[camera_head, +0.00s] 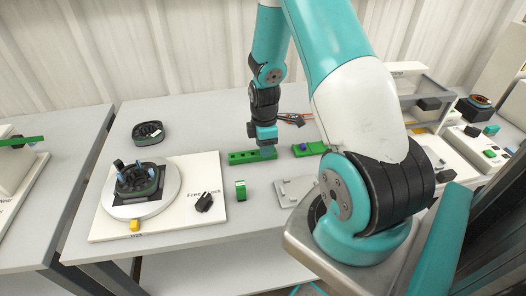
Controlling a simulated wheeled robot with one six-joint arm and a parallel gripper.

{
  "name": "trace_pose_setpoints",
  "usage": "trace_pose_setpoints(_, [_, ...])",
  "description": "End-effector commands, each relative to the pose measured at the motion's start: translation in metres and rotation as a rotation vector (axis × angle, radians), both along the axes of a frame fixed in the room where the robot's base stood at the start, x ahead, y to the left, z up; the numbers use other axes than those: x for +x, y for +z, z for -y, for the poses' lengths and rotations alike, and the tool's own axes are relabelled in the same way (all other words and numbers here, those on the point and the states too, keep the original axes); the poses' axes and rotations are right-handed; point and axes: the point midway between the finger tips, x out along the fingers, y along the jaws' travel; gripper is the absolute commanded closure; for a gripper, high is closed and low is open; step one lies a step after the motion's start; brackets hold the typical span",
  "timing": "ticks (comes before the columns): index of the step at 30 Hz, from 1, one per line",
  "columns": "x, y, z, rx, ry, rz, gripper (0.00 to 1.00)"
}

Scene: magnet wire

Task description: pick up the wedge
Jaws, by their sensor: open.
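My gripper (268,152) is at the end of the teal and black arm, pointing down near the middle of the table. Its fingers are small in this view; it is open. It is over the right end of a long green block (243,158) with holes in its top; whether it touches the block is unclear. A shorter green block (312,148) with a small purple-blue piece (302,147) is just to the right. A small green upright piece (241,190) stands nearer the front. I cannot tell which piece is the wedge.
A white board (213,222) at left carries a round turntable (170,190) with a dark ring fixture (137,181) and a black switch (204,202). Another dark ring (147,133) lies behind it. A metal plate (291,192) lies right of the upright piece. Bare table (200,125) lies at the back.

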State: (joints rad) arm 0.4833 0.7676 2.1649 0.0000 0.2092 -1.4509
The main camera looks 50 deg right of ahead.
Motion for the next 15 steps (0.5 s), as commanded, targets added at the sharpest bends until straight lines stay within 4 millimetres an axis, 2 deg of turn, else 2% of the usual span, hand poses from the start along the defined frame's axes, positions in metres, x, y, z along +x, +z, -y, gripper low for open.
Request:
trace_pose_setpoints(6, [0.0002,-0.0009,0.0001,-0.001,0.0,0.001,0.6])
trace_pose_setpoints(7, [0.0002,-0.0009,0.0001,-0.001,0.0,0.001,0.64])
trace_pose_setpoints(12, [0.0001,-0.0008,0.0001,0.0,0.0,0.0,1.0])
trace_pose_setpoints(15, [0.0001,-0.0007,0.0001,0.0,0.0,0.0,1.0])
